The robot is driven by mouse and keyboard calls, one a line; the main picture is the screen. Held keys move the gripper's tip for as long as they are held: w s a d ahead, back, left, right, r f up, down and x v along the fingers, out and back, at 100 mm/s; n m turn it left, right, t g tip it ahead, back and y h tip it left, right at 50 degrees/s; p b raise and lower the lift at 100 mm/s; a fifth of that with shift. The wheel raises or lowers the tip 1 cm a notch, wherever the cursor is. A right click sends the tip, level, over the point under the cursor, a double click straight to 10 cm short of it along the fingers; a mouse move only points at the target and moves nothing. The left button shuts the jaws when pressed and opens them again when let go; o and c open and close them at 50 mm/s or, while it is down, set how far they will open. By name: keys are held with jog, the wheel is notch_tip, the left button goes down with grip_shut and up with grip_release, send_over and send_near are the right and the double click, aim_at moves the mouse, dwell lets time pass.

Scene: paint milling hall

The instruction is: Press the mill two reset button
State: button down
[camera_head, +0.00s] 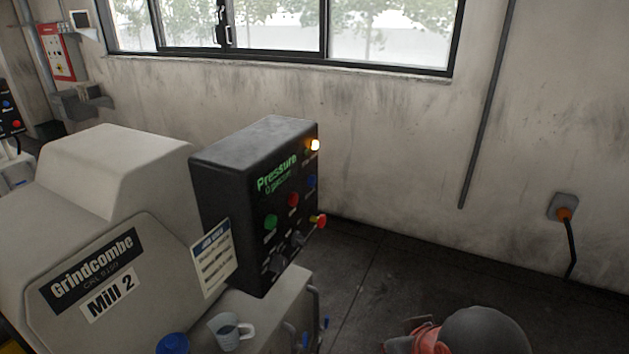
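The face has a green "Pressure" display (277,175), a green button (271,222), a red button (293,199) and a blue button (311,181). A lit amber lamp (314,145) is at the top, and a red mushroom button (320,221) is at the right edge. Button labels are too small to read. I cannot make out my gripper's fingers.
A white mug (231,332) and a blue-topped thing (173,344) stand by the mill's front. A job card (213,258) hangs beside the box. A dark rounded shape with red (487,330) sits at the bottom right. The floor right of the mill looks clear.

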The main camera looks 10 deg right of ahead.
aim_at(312, 181)
jog(key=w+d+r+m+t+y+p, duration=0.1)
jog(key=w+r+m+t+p, duration=0.2)
jog(key=w, duration=0.9)
jog(key=w+d+r+m+t+y+p, duration=0.1)
jog(key=w+d+r+m+t+p, duration=0.1)
jog(key=w+p, duration=0.6)
jog(key=w+d+r+m+t+p, duration=0.1)
jog(key=w+r+m+t+p, duration=0.3)
jog(key=w, duration=1.2)
jog(key=shift+w+d+r+y+p, duration=0.2)
jog(key=shift+d+r+y+p, duration=0.15)
jog(key=shift+r+p, duration=0.35)
jog(key=shift+f, duration=0.15)
jog(key=w+a+b, duration=0.3)
jog(key=w+a, duration=0.2)
jog(key=a, duration=0.2)
jog(key=shift+w+a, duration=0.15)
jog(key=shift+a, duration=0.1)
jog(key=shift+w+a, duration=0.15)
jog(key=shift+a, duration=0.05)
